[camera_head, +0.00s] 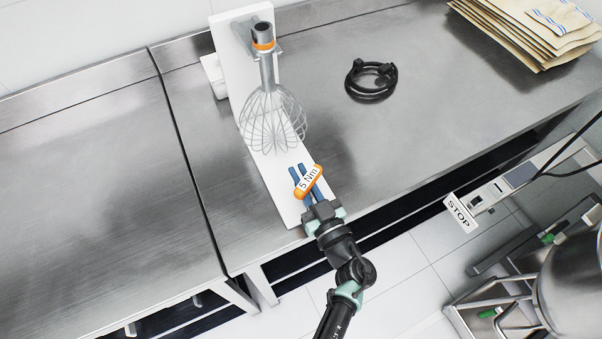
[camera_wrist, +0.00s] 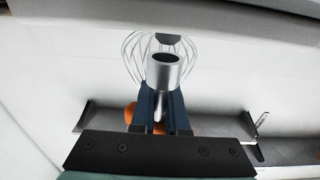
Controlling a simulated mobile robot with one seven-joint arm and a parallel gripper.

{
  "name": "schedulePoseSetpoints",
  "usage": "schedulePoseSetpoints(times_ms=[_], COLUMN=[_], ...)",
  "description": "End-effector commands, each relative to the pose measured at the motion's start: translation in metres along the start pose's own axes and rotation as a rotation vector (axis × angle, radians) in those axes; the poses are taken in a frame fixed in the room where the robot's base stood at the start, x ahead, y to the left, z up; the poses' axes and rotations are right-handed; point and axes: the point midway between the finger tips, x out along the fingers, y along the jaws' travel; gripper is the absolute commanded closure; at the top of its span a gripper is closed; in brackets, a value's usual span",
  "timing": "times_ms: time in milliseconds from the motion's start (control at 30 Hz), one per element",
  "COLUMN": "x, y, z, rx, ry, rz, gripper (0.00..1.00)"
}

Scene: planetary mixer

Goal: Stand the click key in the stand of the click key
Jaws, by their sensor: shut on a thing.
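The click key (camera_head: 308,182) has an orange handle with a white "5 Nm" label. My gripper (camera_head: 300,181) is shut on it above the front end of the white stand, with blue fingers. In the wrist view the fingers (camera_wrist: 162,108) close around its grey metal shaft, whose hollow round end (camera_wrist: 163,66) faces up; part of the orange handle (camera_wrist: 130,113) shows behind them. The white stand (camera_head: 283,195) has an upright panel at the back and a long flat base. I cannot tell which part of it holds the key.
A wire whisk (camera_head: 272,118) with an orange ring hangs on the stand's panel, close behind the key. A black ring-shaped part (camera_head: 371,80) lies on the steel counter to the right. Brown paper bags (camera_head: 525,30) lie at the far right. The left counter (camera_head: 90,180) is clear.

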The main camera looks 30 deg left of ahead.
Motion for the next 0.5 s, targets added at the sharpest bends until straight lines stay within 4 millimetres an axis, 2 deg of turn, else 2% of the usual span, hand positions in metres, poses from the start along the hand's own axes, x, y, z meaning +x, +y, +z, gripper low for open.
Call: schedulePoseSetpoints(times_ms=[500], x=[-0.0003], y=[0.0002], z=[0.0084], rx=[0.000], ry=[0.001], rz=[0.000], gripper=[1.00])
